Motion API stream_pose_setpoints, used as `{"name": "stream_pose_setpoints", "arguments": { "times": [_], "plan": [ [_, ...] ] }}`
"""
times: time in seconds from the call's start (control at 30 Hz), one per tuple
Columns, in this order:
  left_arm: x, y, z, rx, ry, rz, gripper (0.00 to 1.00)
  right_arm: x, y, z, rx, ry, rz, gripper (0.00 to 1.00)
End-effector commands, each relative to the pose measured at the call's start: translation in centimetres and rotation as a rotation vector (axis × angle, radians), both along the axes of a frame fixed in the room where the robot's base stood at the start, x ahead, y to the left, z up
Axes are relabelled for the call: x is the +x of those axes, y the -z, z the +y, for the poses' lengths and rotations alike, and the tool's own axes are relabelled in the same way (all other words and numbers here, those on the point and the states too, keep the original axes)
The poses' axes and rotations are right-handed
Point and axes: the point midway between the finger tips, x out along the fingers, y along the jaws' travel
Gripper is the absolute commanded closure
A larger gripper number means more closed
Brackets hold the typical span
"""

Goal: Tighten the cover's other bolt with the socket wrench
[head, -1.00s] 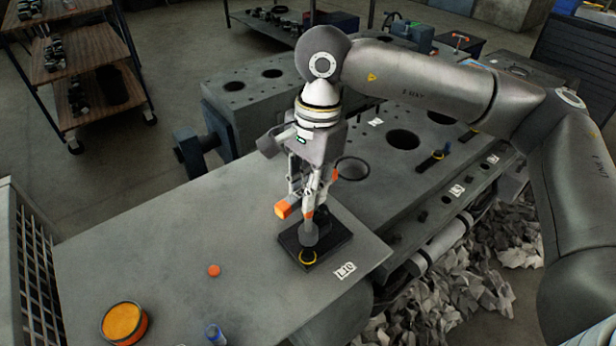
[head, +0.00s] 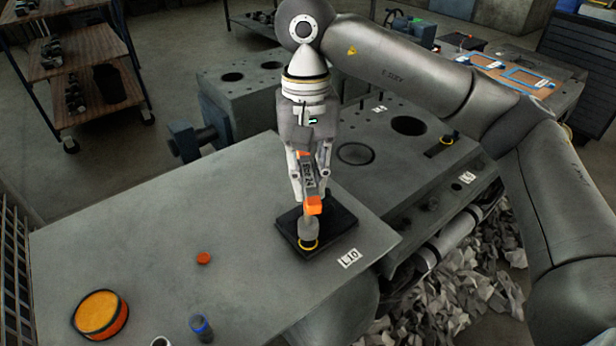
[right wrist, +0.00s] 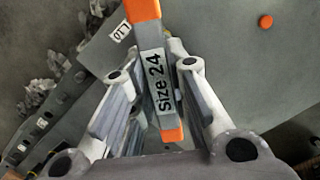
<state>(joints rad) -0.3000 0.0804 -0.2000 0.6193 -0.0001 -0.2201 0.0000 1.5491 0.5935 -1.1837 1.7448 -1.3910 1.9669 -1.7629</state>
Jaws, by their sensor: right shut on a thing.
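The socket wrench (head: 309,178) is grey with orange ends and reads "Size 24". My right gripper (head: 311,190) points down and is shut on it. The wrench also shows between the fingers in the right wrist view (right wrist: 160,85). Its dark socket end (head: 308,229) stands over a yellow ring (head: 308,247) on the black cover (head: 342,226), a flat block near the table's right corner. The bolt under the socket is hidden, and I cannot tell how far the socket sits on it. The cover's other end is partly behind the gripper. My left gripper is not in view.
The grey table (head: 150,225) carries an orange disc (head: 204,258), an orange-topped round tin (head: 100,314) and a blue-rimmed cylinder (head: 201,327). An L10 label (head: 349,258) lies by the cover. The engine block (head: 400,190) stands behind.

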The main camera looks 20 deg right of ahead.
Motion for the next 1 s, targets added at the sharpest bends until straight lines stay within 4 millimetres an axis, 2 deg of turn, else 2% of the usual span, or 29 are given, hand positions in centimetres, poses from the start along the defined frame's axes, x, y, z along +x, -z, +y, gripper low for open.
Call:
{"name": "stream_pose_setpoints", "arguments": {
  "times": [0.1,0.57,0.9,1.0],
  "plan": [
    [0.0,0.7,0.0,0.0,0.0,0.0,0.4,0.0,0.6,0.0,0.001,0.001,-0.001,1.0],
    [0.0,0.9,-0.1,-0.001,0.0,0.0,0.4,0.0,0.8,0.0,0.001,0.002,-0.001,1.0],
    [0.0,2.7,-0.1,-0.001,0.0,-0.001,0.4,0.0,2.7,0.0,0.002,0.002,-0.001,1.0],
    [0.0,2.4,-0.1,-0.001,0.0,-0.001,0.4,0.0,2.5,0.0,0.001,0.011,-0.001,1.0]
  ]
}}
